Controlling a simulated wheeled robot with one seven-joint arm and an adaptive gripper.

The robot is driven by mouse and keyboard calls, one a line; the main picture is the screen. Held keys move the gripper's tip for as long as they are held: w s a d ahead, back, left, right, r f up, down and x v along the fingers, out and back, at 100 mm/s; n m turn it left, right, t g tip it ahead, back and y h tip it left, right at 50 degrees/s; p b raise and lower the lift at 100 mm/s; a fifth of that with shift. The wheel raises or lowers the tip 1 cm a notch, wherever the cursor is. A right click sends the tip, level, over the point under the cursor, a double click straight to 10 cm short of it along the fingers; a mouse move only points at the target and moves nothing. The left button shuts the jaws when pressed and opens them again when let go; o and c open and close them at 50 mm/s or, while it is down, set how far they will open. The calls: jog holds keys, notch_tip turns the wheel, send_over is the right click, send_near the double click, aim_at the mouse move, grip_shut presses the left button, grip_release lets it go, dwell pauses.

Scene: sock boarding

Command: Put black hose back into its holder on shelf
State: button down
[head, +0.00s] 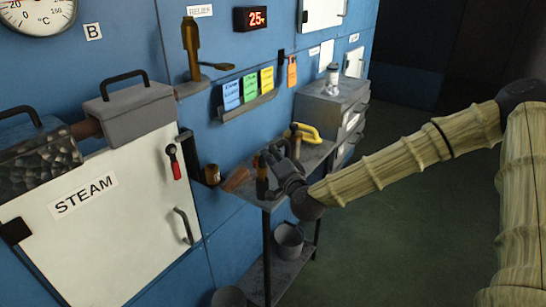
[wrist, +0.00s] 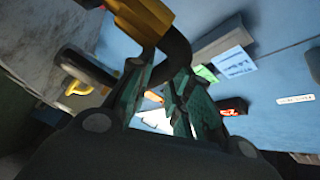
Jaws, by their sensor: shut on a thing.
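My gripper (head: 277,163) is above the near part of the grey shelf (head: 312,158) in the head view. In the wrist view its teal-padded fingers (wrist: 160,88) are shut on the black hose (wrist: 178,50). The hose curves beside the fingertips and has a brass-coloured end piece (wrist: 140,20). In the head view the hose end (head: 262,185) hangs upright at the gripper's left, over the shelf's near edge. Part of the hose is hidden by the fingers. I cannot make out for certain which fixture is the holder.
A brass cup (head: 212,173) in a dark wall bracket and a brown block (head: 236,179) are left of my gripper. A yellow handle (head: 304,131) lies farther back on the shelf. Buckets (head: 289,241) stand below. The white STEAM door (head: 110,215) is at left; open floor lies right.

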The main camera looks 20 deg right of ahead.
jog(key=shift+f+b, duration=0.75)
jog(key=shift+f, duration=0.2)
jog(key=c, duration=1.2)
grip_release()
jog(key=shift+c, duration=0.2)
jog(key=s+d, duration=0.1)
jog(key=s, duration=1.1)
jog(key=shift+f, duration=0.15)
jog(key=s+a+f+n+g+y, duration=0.1)
jog(key=s+a+f+n+g, duration=0.2)
jog(key=f, duration=0.6)
jog(key=s+a+f+n+g+y, duration=0.1)
jog(key=s+a+f+g, duration=0.15)
jog(key=s+f, duration=0.4)
jog(key=s+a+f+n+g, duration=0.3)
jog(key=f+g, duration=0.1)
jog(key=f, duration=0.6)
jog(key=s+d+f+n+g+h, duration=0.1)
jog(key=s+d+f+n+g, duration=0.1)
jog(key=s+f, duration=0.6)
jog(key=s+d+f+n+g+h, duration=0.2)
jog(key=s+d+f+g, duration=0.3)
jog(key=s, duration=1)
notch_tip(320, 180, down, 3)
jog(key=shift+s+d+r+n+g+h, duration=0.1)
jog(key=shift+s+d+n+g+h, duration=0.1)
jog(key=shift+s+n+g+h, duration=0.4)
